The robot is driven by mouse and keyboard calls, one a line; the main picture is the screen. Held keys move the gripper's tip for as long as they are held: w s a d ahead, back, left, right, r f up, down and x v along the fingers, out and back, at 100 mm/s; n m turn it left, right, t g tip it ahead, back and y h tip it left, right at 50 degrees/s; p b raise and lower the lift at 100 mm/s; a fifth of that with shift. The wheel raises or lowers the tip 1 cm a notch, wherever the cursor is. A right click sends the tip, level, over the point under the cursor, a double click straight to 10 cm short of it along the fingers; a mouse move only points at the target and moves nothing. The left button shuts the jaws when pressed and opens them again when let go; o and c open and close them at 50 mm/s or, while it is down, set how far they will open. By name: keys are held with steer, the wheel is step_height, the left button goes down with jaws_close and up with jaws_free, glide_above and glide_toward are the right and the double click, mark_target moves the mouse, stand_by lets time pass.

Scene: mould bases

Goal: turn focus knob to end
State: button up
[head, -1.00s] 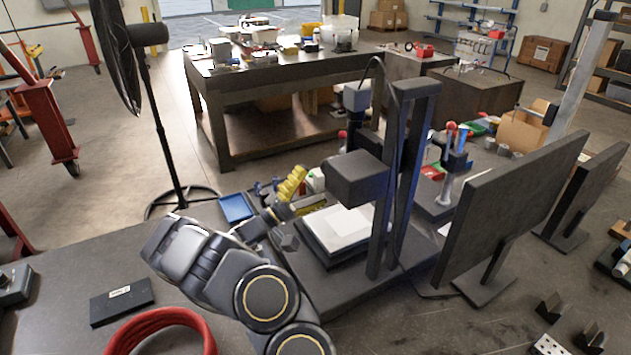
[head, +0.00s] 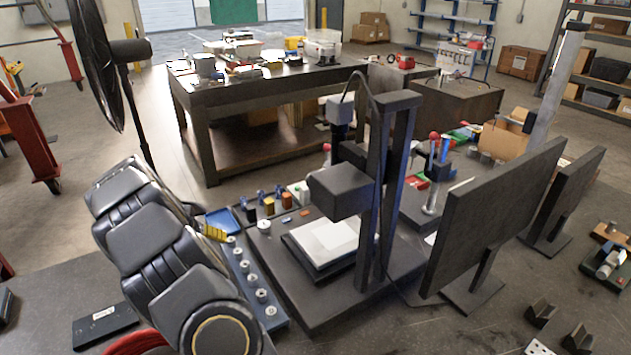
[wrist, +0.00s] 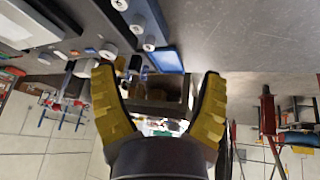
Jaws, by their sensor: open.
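The dark measuring stand (head: 393,185) rises at the middle of the head view. Its boxy head (head: 341,190) hangs over a white plate (head: 327,240) on the base. I cannot tell for sure which part is the focus knob; a small pale knob-like part (head: 374,238) shows beside the column. My gripper (wrist: 158,75) has yellow padded fingers spread wide with nothing between them in the wrist view. In the head view my arm mostly hides it, and a yellow finger (head: 214,233) shows left of the stand, apart from the column.
A dark strip (head: 247,280) with several silver round pieces lies along the base's left side. A blue tray (head: 222,220) sits behind it and also shows in the wrist view (wrist: 167,60). Monitors (head: 490,220) stand to the right. A fan (head: 100,70) stands at left.

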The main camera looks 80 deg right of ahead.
steer(key=w+d+r+m+t+h, duration=0.25)
steer(key=w+r+t, duration=0.45)
steer(key=w+r, duration=0.6)
steer(key=s+d+r+m+h, duration=0.3)
steer(key=r+m, duration=0.1)
steer(key=r, duration=0.4)
steer(key=s+d+r+m+g+h, duration=0.1)
steer(key=s+d+r+m+h, duration=0.25)
steer(key=r, duration=0.35)
steer(key=s+d+r+m+h, duration=0.25)
steer(key=r+m, duration=0.25)
steer(key=r, duration=0.3)
steer(key=s+d+m+g, duration=0.2)
steer(key=s+m+g, duration=0.75)
steer(key=s, duration=0.55)
steer(key=s+a+f+m+g+y, duration=0.1)
steer(key=s+a+f+m+y, duration=0.2)
steer(key=s+a+f+y, duration=0.4)
steer(key=s+a+f+m+g+y, duration=0.25)
steer(key=s+f+m+y, duration=0.2)
steer(key=f, duration=0.35)
steer(key=shift+n+t, duration=0.4)
steer(key=x, duration=0.6)
steer(key=shift+w+d+f, duration=0.15)
steer(key=shift+f, duration=0.35)
